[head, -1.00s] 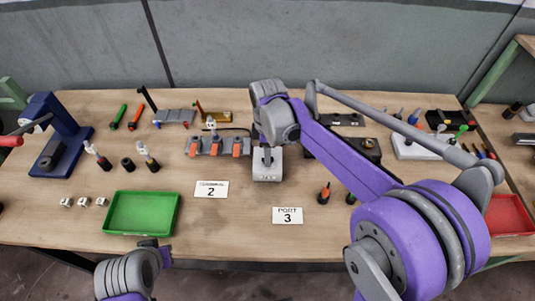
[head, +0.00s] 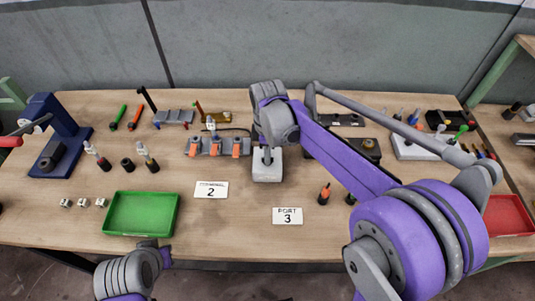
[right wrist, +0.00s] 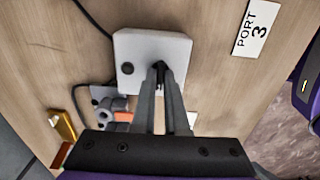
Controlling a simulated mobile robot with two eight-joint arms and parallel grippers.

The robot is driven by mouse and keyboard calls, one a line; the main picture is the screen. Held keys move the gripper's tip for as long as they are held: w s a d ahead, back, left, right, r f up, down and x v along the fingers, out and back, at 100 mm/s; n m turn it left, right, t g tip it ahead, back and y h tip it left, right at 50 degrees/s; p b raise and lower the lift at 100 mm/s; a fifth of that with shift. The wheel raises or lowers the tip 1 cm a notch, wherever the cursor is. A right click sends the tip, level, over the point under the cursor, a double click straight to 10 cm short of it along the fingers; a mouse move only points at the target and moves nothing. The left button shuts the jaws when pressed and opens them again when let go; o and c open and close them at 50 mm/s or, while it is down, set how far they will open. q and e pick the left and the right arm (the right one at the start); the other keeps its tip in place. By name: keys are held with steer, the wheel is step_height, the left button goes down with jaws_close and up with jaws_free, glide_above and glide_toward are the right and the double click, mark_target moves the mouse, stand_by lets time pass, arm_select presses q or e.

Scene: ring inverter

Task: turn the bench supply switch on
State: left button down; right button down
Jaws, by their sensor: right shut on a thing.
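The bench supply appears to be the pale grey-white box (head: 268,174) in the middle of the bench. It also shows in the right wrist view (right wrist: 132,46), with a small dark round spot on its face. My right gripper (right wrist: 161,70) is over this box, its two fingers close together on a small dark piece that looks like the switch lever. The fingers hide most of that lever, so its position is unclear. In the head view my right wrist hides the far part of the box. My left gripper (head: 150,243) is low at the left, near the green tray; its jaws cannot be made out.
A row of orange-fronted grey clamps (head: 215,147) stands just left of the box. A "PORT 3" card (head: 287,216) and a "2" card (head: 211,190) lie in front. A green tray (head: 141,230) is at front left. A dark cable (right wrist: 92,22) runs near the box.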

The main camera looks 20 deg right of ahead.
steer(key=shift+m, duration=0.3)
steer(key=m, duration=0.3)
steer(key=shift+m+b, duration=0.35)
steer(key=shift+m, duration=0.05)
steer(key=m, duration=0.9)
steer(key=shift+b, duration=0.35)
steer(key=m, duration=0.4)
steer(key=shift+m, duration=0.3)
steer(key=c, duration=0.9)
jaws_free()
steer(key=shift+c, duration=0.2)
